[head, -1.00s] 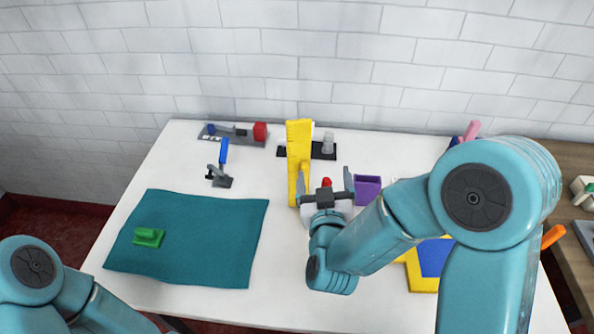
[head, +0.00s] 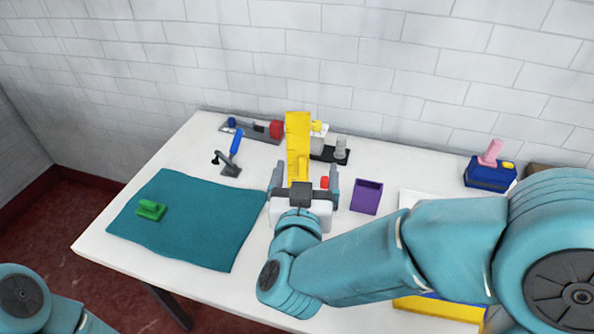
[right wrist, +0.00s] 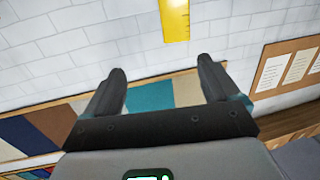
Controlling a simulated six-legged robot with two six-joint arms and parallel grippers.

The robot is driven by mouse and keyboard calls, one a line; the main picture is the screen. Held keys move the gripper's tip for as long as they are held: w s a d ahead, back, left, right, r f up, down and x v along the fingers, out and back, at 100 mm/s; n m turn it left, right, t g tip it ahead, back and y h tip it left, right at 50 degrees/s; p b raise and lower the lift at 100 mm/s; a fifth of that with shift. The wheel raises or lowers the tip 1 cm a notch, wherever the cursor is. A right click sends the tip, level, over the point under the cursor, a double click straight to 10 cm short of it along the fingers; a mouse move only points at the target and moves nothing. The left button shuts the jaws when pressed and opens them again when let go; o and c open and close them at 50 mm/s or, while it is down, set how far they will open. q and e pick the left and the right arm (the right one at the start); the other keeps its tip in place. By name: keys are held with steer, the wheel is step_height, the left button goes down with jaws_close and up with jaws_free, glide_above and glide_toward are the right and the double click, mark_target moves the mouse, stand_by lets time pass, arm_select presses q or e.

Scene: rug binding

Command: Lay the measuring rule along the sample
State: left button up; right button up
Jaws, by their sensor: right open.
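The measuring rule (head: 298,130) is a yellow strip that looks upright toward the back of the white table; its foot is partly hidden behind my right gripper. Its marked lower part also shows at the top of the right wrist view (right wrist: 174,20). My right gripper (head: 305,172) is open and empty. In the head view its fingers straddle the rule's line; in the right wrist view the rule is beyond the fingertips (right wrist: 160,78), not between them. The sample, likely the teal cloth (head: 195,235), lies flat at the left. My left gripper is out of frame.
A green block (head: 151,210) sits on the cloth. Table between cloth and gripper is clear.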

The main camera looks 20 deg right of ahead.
steer(key=a+r, duration=0.1)
steer(key=a, duration=0.2)
steer(key=p, duration=0.1)
glide_toward(298, 116)
steer(key=x, duration=0.2)
steer(key=shift+t+y, duration=0.3)
steer(key=shift+t, duration=0.1)
steer(key=x, duration=0.2)
steer(key=p+x, duration=0.2)
steer(key=x, duration=0.1)
steer(key=shift+w+d+f, duration=0.35)
steer(key=shift+w+d, duration=0.05)
steer(key=shift+w, duration=0.15)
steer(key=shift+s, duration=0.1)
steer(key=shift+c, duration=1.3)
jaws_close()
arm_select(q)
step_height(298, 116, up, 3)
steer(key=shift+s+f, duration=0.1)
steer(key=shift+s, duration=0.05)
